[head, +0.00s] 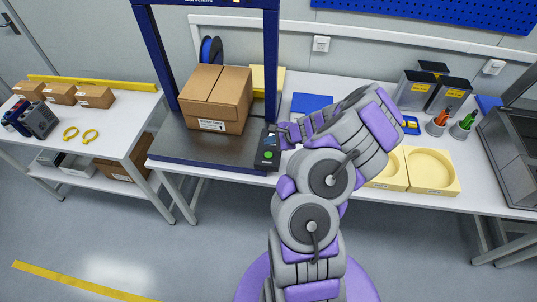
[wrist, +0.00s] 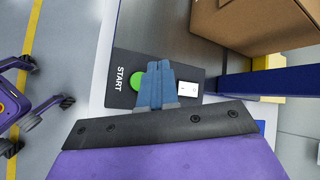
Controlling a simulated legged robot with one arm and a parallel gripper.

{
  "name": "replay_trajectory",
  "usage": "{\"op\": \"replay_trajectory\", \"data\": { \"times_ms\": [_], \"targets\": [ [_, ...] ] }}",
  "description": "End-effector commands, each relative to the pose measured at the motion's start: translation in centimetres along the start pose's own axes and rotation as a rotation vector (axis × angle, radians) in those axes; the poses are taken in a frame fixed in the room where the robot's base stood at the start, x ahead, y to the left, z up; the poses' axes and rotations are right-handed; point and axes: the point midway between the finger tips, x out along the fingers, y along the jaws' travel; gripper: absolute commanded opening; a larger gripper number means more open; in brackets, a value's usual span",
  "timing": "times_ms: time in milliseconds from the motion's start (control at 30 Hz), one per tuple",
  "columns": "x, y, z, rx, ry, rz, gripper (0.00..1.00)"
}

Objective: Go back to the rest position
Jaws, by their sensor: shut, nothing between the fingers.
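My gripper (wrist: 157,84) is shut and empty in the wrist view. Its blue fingers are over the dark control panel, beside the green START button (wrist: 138,80) and partly covering it. Whether the fingertips touch the panel cannot be told. In the head view my gripper (head: 284,136) is at the end of my grey and purple arm, close to the control panel (head: 267,150). The green button (head: 268,155) shows there at the lower part of the panel.
A cardboard box (head: 215,98) stands on a dark platform under a blue frame (head: 271,60). A side table (head: 95,120) at left holds small boxes. Open floor lies in front.

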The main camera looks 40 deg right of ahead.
Motion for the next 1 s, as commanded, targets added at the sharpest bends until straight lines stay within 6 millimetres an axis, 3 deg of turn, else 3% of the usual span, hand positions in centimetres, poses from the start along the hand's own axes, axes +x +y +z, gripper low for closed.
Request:
{"op": "replay_trajectory", "data": {
  "times_ms": [367, 467, 567, 733, 900, 1000],
  "targets": [
    [0.0, 0.0, 0.0, -0.001, 0.000, 0.000, 0.00],
    [0.1, -0.3, 1.1, -0.024, -0.015, 0.005, 0.00],
    [0.1, -1.2, 4.4, -0.103, -0.060, 0.021, 0.00],
    [-0.6, -1.9, 15.2, -0.353, -0.201, 0.088, 0.00],
    [-2.8, 0.2, 25.0, -0.623, -0.325, 0.184, 0.00],
    [-4.5, 2.5, 29.4, -0.775, -0.382, 0.250, 0.00]
  ]
}}
